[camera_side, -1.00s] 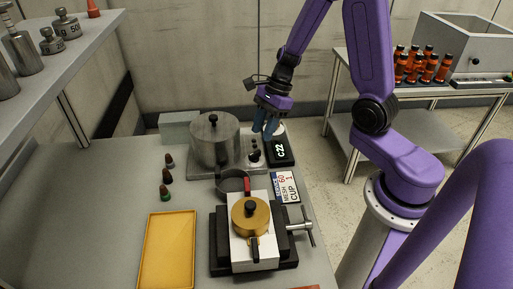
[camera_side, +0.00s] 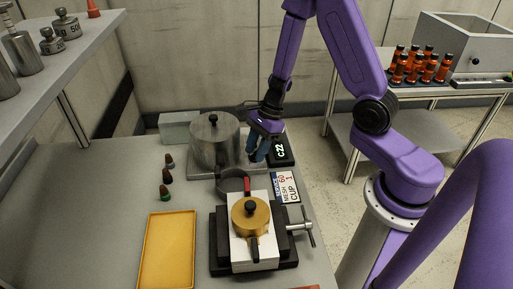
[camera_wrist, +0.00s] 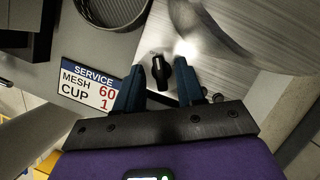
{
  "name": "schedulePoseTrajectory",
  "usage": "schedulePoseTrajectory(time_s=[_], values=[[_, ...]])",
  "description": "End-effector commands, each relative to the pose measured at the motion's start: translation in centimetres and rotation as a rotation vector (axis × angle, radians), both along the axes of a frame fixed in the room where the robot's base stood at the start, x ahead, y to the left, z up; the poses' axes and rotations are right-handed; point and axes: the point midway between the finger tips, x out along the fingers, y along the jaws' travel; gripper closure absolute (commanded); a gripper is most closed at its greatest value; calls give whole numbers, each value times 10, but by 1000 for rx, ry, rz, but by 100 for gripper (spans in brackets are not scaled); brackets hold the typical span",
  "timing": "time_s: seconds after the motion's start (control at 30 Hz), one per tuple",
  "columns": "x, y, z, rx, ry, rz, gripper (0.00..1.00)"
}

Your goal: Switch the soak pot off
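The soak pot (camera_side: 214,140) is a grey metal pot with a lidded top and black knob, standing on a metal base plate (camera_side: 205,172). In the wrist view part of its round wall (camera_wrist: 215,35) shows at the upper right. A black control knob (camera_wrist: 158,72) on the base lies between the fingertips of my gripper (camera_wrist: 160,68), with a gap on each side. My gripper (camera_side: 257,150) is open, pointing down over the base plate's right part, right of the pot. In the side view it hides the base's controls.
A black display reading "C:22" (camera_side: 280,149) stands right of my gripper. A sign reading "SERVICE MESH 60 CUP 1" (camera_side: 286,187) and a dark round pan (camera_side: 233,182) lie nearer. A brass-topped clamp fixture (camera_side: 250,218) and yellow tray (camera_side: 167,250) are in front.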

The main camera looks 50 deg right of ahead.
Motion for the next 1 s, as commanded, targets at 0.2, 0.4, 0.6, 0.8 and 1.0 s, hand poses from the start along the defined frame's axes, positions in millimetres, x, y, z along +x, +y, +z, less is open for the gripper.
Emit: schedulePoseTrajectory(time_s=[0.2, 0.4, 0.6, 0.8, 1.0], values=[[0, 0, 0, 0, 0, 0, 88], [0, 0, 0, 0, 0, 0, 100], [1, 0, 0, 1, -1, 57, 100], [2, 1, 0, 2, -2, 178, 100], [2, 0, 0, 1, 0, 256, 100]])
